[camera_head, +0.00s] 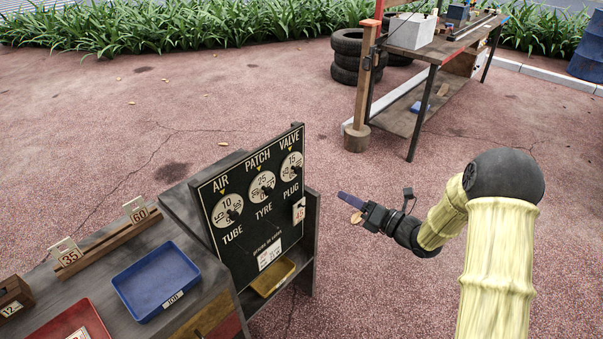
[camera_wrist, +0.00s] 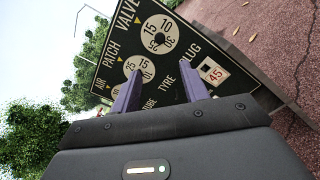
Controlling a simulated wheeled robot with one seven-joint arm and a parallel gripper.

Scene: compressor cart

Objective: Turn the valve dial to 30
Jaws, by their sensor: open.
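The valve dial (camera_head: 292,166) is a round white dial with a dark knob at its centre, top right on a black upright board (camera_head: 225,230).
The air dial (camera_head: 222,218) and patch dial (camera_head: 258,192) sit left of the valve dial. A 45 tag (camera_head: 299,213) hangs below it. A yellow tray (camera_head: 268,281) is under the board; a blue tray (camera_head: 150,290) is on the cart. Open ground lies right of the board.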

